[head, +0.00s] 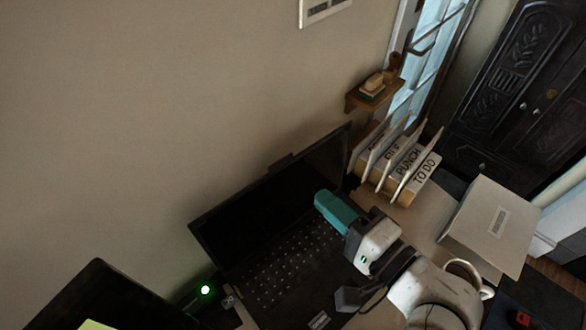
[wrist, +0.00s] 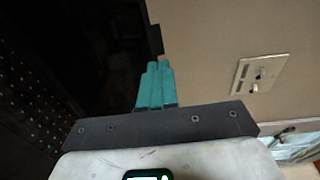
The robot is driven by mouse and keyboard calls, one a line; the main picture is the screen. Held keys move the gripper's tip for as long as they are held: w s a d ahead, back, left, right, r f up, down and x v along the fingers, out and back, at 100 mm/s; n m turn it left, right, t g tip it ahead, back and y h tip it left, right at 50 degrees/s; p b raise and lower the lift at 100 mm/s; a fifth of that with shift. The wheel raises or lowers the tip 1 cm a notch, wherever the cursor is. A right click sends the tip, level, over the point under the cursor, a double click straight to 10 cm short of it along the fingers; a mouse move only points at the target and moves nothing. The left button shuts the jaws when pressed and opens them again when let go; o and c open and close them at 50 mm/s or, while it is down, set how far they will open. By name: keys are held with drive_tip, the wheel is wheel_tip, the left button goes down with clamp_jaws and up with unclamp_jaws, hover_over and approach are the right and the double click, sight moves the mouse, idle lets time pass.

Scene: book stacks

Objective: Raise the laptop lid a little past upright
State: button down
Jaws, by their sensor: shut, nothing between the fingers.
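The black laptop is open, with its dark lid (head: 265,205) standing up in front of the wall and its keyboard (head: 290,262) facing up. I cannot tell the lid's exact angle. My gripper (head: 322,198) has teal fingers, held together and empty. It is over the right part of the keyboard, in front of the lid's screen side. In the wrist view the fingers (wrist: 155,70) point toward the edge of the dark lid (wrist: 100,40), with keys at the left. I cannot tell whether they touch the lid. My arm hides the laptop's right side.
Several upright labelled files (head: 395,165) stand right of the laptop. A grey box (head: 490,225) is farther right. A small wall shelf (head: 374,95) hangs above the files. A dark screen (head: 105,295) is at lower left, by a green light (head: 205,290). A wall switch (wrist: 259,74) shows in the wrist view.

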sight(282, 161)
drive_tip(key=p+x, duration=0.2)
drive_tip(key=x, duration=0.7)
drive_tip(key=shift+p+x, duration=0.45)
drive_tip(key=shift+x, duration=0.55)
drive_tip(key=shift+s+d, duration=0.1)
